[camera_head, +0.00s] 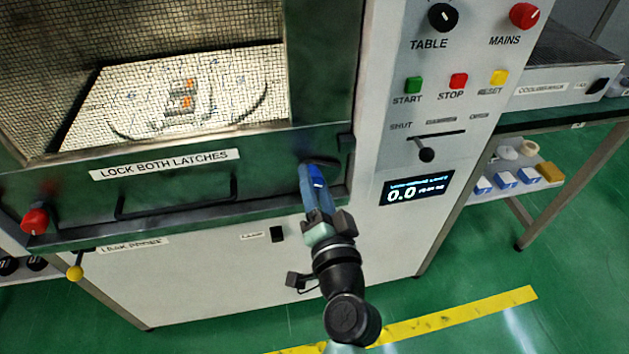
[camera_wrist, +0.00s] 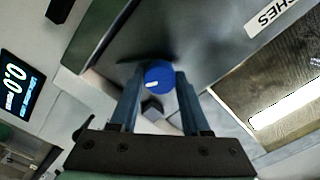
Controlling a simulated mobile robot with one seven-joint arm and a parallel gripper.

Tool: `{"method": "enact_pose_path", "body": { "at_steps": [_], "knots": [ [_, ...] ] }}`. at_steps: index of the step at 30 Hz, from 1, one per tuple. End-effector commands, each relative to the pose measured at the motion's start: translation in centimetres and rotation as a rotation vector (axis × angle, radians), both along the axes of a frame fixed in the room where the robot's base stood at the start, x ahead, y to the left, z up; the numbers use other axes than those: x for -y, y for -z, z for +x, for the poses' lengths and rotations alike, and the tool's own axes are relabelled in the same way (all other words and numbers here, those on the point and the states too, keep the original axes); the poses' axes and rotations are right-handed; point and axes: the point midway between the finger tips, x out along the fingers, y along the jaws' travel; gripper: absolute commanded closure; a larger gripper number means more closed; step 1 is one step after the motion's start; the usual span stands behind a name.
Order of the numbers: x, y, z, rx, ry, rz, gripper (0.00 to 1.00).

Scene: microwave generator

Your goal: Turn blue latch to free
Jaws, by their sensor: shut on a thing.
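The blue latch (camera_wrist: 158,78) is a round blue knob with a white mark, at the right end of the microwave door's lower edge. In the wrist view it sits between my two fingers, and its white mark points to the left. In the head view only a bit of the blue latch (camera_head: 316,175) shows past my fingers. My gripper (camera_head: 312,183) reaches up to it from below and is shut on it; it also shows in the wrist view (camera_wrist: 157,84). The door (camera_head: 60,178) is closed, with a label reading "LOCK BOTH LATCHES".
A red latch knob (camera_head: 35,221) is at the door's left end. A dark bar handle (camera_head: 176,204) runs along the lower door. To the right is a panel with buttons, a slider lever (camera_head: 426,154) and a display (camera_head: 416,188) reading 0.0. Green floor lies in front.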

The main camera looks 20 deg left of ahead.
Motion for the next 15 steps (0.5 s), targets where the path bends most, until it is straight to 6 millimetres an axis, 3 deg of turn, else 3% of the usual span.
{"method": "enact_pose_path", "body": {
  "at_steps": [15],
  "knots": [
    [0.07, 0.04, 0.00, -0.230, 0.001, 0.336, 1.00]
  ]
}}
